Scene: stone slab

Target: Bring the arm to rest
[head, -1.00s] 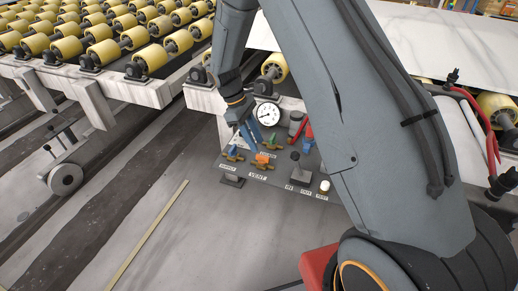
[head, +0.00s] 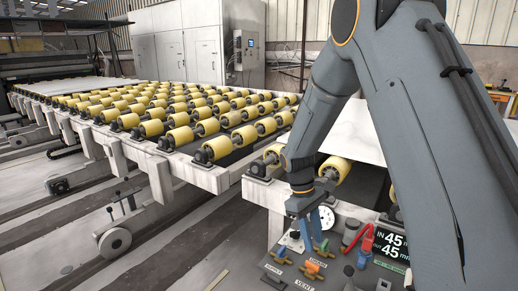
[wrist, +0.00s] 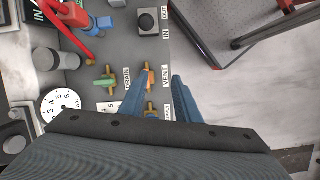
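My gripper (head: 305,228) hangs above the control panel at the near end of the roller line. In the wrist view its two blue fingers (wrist: 161,78) stand apart with nothing visible held between them. Below are small valves: one with a blue handle (head: 281,253), one with an orange handle (head: 311,268) and one with a green handle (head: 321,247). The orange valve (wrist: 148,79) and green valve (wrist: 107,83) also show in the wrist view, the orange one close to a fingertip. I cannot tell whether they touch.
A round gauge (head: 327,218), a red lever (head: 363,238) and an IN/OUT display (head: 391,245) crowd the panel beside my gripper. Yellow rollers (head: 180,138) fill the left and middle. A white slab (head: 352,128) lies behind my arm. Open floor (head: 170,245) lies left of the panel.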

